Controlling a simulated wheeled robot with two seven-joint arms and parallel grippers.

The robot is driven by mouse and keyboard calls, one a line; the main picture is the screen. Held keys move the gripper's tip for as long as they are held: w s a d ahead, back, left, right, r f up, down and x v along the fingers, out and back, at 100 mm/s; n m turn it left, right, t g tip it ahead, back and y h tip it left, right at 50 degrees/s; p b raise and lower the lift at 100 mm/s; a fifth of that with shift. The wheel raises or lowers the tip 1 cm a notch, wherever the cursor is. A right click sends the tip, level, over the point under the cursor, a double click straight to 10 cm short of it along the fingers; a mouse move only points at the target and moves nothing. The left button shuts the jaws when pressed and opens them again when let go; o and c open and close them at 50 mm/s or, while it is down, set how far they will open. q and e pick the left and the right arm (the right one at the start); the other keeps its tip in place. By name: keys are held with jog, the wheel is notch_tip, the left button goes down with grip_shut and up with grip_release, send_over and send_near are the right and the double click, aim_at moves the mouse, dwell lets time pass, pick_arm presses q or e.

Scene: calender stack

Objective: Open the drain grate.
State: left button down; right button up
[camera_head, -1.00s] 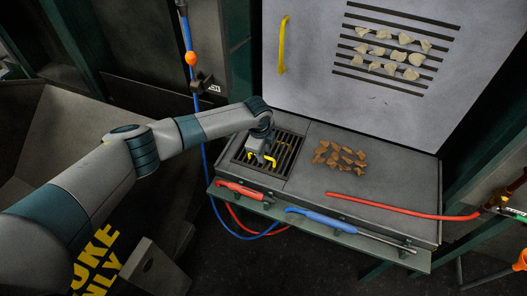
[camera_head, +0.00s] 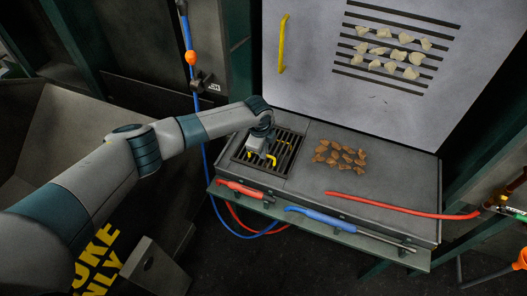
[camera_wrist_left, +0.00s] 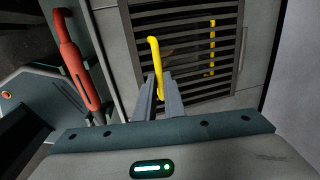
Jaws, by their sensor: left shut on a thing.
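The drain grate (camera_head: 284,153) is a dark slatted panel set in the left part of the grey bench top. It looks flat in its frame. The slats also show in the left wrist view (camera_wrist_left: 185,84). My left gripper (camera_head: 259,149) is low over the grate's left half. In the left wrist view its fingers (camera_wrist_left: 158,93) are shut on a yellow handle (camera_wrist_left: 155,55). A second yellow piece (camera_wrist_left: 212,48) shows farther right among the slats; I cannot tell whether it is above or below them. My right gripper is not in view.
Brown chips (camera_head: 340,153) lie on the bench right of the grate. An upright grey panel (camera_head: 315,70) with a yellow handle and pale chips stands behind. Red-handled (camera_head: 240,188) and blue-handled (camera_head: 318,215) tools lie along the front shelf. A red bar (camera_head: 400,207) crosses the bench's front right.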

pick_arm(q)
jog(key=shift+w+d+r, duration=0.1)
jog(key=shift+w+r, duration=0.15)
jog(key=shift+r, duration=0.2)
jog(key=w+d+r+b, duration=0.2)
jog(key=w+r, duration=0.4)
jog(key=r, duration=0.3)
jog(key=shift+w+b, duration=0.3)
jog(key=shift+b, duration=0.25)
jog(key=shift+d+f, duration=0.1)
